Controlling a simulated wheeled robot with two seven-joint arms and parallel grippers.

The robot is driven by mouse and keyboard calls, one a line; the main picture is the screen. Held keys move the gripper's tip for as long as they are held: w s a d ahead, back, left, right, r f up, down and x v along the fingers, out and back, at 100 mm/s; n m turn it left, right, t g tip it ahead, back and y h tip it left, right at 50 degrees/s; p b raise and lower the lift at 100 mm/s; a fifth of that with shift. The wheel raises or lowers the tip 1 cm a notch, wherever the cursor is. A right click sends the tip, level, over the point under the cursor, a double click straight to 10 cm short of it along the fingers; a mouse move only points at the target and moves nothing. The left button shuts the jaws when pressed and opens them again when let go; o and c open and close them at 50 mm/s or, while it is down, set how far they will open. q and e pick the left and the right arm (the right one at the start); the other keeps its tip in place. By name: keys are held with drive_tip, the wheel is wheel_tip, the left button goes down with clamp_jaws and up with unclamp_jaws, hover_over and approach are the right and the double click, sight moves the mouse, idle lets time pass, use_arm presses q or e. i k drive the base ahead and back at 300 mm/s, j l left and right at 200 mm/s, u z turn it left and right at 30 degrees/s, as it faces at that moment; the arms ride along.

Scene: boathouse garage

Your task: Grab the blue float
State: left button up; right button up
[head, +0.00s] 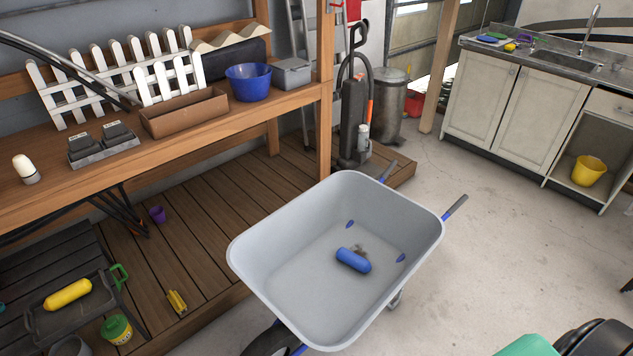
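The blue float (353,260) is a short blue cylinder with rounded ends. It lies on its side on the floor of the grey wheelbarrow tray (290,285), toward the right of its middle. The float's top and near side are in clear view. Neither of my grippers shows in the head view.
The wheelbarrow's raised walls surround the float; its handles point to the back right. A wooden workbench (200,145) with a blue bowl (248,82) stands at left. A yellow float (68,294) lies on a dark tray at lower left. Concrete floor (480,235) is clear at right.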

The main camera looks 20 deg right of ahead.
sight(343, 255)
drive_tip(key=z, duration=1.05)
drive_tip(key=i+l+u, duration=0.15)
drive_tip(key=u, duration=0.35)
drive_tip(key=i+l+u, duration=0.1)
drive_tip(key=u, duration=0.35)
drive_tip(key=i+l+u, duration=0.25)
drive_tip(key=l, duration=0.5)
drive_tip(key=i+l+u, duration=0.1)
drive_tip(key=l+u, duration=0.15)
drive_tip(key=l, duration=0.45)
drive_tip(key=l+u, duration=0.3)
drive_tip(key=l, duration=0.5)
